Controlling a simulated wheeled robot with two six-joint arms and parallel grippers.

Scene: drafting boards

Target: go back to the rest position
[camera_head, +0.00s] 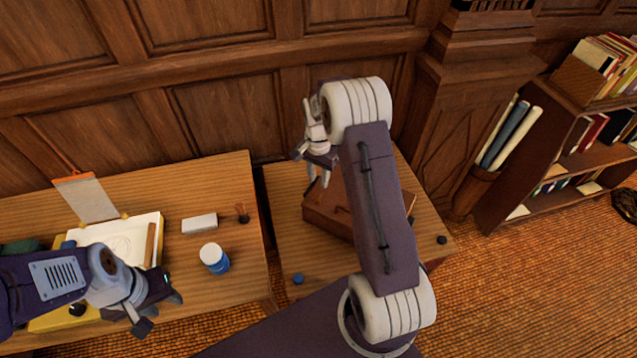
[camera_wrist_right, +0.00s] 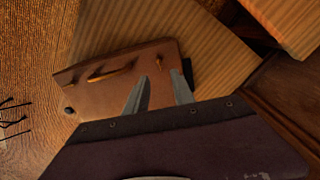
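My right gripper (camera_head: 318,178) is above the right desk (camera_head: 280,235), over a brown box (camera_head: 328,212). In the right wrist view its two grey fingers (camera_wrist_right: 160,92) are apart with nothing held between them. The brown box (camera_wrist_right: 120,82) lies beyond the fingertips there, with a strap-like handle on it. My left gripper (camera_head: 160,312) is low at the front edge of the left desk (camera_head: 190,265). Its fingertips are apart, and I see nothing between them.
On the left desk are a drawing board with paper (camera_head: 128,228), a white block (camera_head: 199,223), a white-lidded blue jar (camera_head: 214,258) and a clipboard (camera_head: 87,198). A bookshelf (camera_head: 560,160) stands at right.

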